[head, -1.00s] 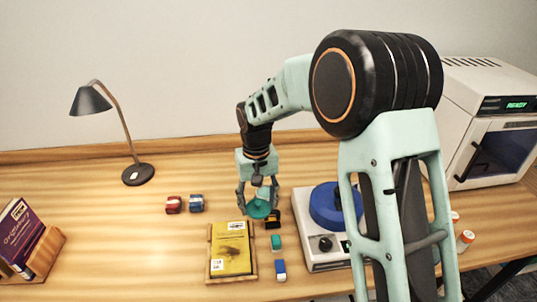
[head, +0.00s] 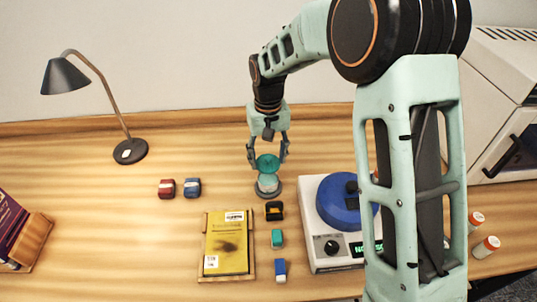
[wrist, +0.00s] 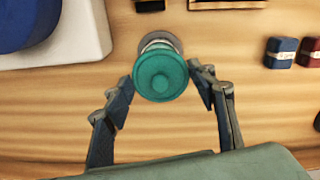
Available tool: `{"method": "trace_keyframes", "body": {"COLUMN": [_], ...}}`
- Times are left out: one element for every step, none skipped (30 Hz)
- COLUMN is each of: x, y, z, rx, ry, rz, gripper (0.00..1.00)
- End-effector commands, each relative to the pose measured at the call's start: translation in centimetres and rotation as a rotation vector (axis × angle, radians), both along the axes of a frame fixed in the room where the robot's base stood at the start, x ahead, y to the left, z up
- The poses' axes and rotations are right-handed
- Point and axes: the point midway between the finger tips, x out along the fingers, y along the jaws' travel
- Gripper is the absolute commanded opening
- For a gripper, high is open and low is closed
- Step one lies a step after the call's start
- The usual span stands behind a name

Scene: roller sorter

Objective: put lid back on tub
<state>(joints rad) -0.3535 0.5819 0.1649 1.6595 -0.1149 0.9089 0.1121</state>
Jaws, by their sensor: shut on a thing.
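My gripper (head: 268,154) is shut on the round teal lid (head: 267,163), which it holds about level between its two fingers. The lid also shows large in the wrist view (wrist: 160,76), with a small knob in its middle. The pale, greyish tub (head: 268,184) stands upright on the table, directly below the lid in the head view. In the wrist view only the tub's far edge (wrist: 160,38) shows past the lid. The lid hides most of the tub's top, and I cannot tell whether the two touch.
A black-and-orange item (head: 274,211), a teal block (head: 277,238) and a blue block (head: 280,270) lie nearer me. A yellow book on a wooden tray (head: 204,273) is left of them. The white machine (head: 324,262) stands right. Red (head: 167,188) and blue (head: 192,187) items lie left.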

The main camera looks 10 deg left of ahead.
Motion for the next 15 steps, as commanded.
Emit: {"method": "trace_keyframes", "body": {"x": [0.0,0.0,0.0,0.0,0.0,0.0,0.0,0.0,0.0,0.0,0.0,0.0,0.0,0.0,0.0], "y": [0.0,0.0,0.0,0.0,0.0,0.0,0.0,0.0,0.0,0.0,0.0,0.0,0.0,0.0,0.0], "z": [-0.7,-0.9,-1.3,-1.6,-1.9,-2.3,-2.6,-2.9,-3.3,-3.6,-4.0,-4.3,-4.6,-4.8,-5.0], "rx": [0.0,0.0,-0.001,-0.001,-0.001,-0.001,-0.002,-0.002,-0.002,-0.002,-0.001,-0.001,0.0,0.0,0.0], "ry": [0.001,0.001,0.002,0.002,0.002,0.002,0.002,0.002,0.001,0.001,0.0,0.0,0.001,0.001,0.0], "rz": [0.0,0.0,0.0,0.0,0.0,0.0,0.0,0.0,0.0,0.0,0.0,0.0,0.0,0.0,0.0], "gripper": [0.41,0.41,0.41,0.41,0.41,0.41,0.41,0.41,0.41,0.41,0.41,0.41,0.41,0.41,0.41]}}
